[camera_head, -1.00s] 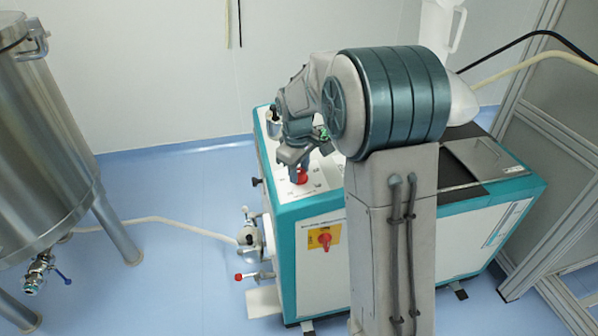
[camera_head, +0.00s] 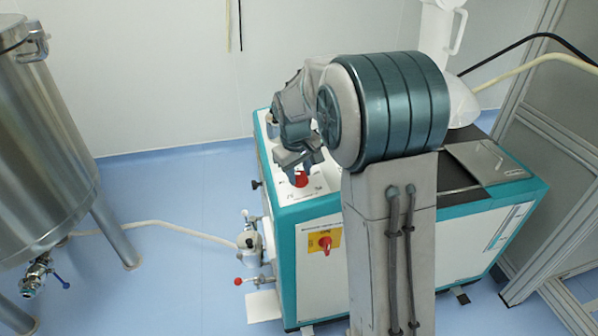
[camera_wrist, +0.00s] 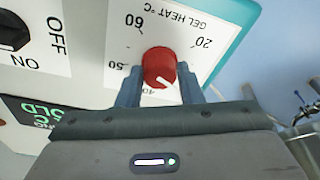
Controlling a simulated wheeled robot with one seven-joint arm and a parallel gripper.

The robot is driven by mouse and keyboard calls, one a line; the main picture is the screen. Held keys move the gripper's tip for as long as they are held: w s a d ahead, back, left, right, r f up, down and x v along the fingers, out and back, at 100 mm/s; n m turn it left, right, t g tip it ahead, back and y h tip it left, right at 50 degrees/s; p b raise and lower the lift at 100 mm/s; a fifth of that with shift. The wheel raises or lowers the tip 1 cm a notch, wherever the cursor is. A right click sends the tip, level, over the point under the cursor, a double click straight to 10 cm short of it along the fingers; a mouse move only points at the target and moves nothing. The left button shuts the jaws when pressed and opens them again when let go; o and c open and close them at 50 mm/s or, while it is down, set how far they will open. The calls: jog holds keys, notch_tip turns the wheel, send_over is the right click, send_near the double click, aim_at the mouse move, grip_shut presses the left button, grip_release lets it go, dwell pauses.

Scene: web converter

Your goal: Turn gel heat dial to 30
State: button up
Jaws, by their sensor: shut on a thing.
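The red gel heat dial (camera_wrist: 158,66) sits on a white scale plate marked GEL HEAT °C (camera_wrist: 190,30). My gripper (camera_wrist: 158,84) is shut on the dial, one finger on each side. The dial's white mark lies on its lower part in the wrist view and slants toward the lower right, close to the partly hidden 40. The 20, 50 and 60 marks are readable; 30 is not visible, and the right finger covers that area. In the head view, the dial (camera_head: 299,179) shows below my gripper (camera_head: 300,168) on the machine top.
An OFF/ON switch (camera_wrist: 14,38) and a dark display (camera_wrist: 40,113) are beside the scale plate. Another red knob on a yellow plate (camera_head: 324,241) is on the machine's front.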

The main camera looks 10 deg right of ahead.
jog(key=o, duration=1)
jog(key=shift+c, duration=0.2)
notch_tip(320, 180, up, 14)
jog(key=s+a, duration=0.1)
jog(key=s, duration=0.1)
jog(key=shift+a+f+p, duration=0.15)
jog(key=shift+a+p, duration=0.1)
jog(key=shift+p, duration=0.15)
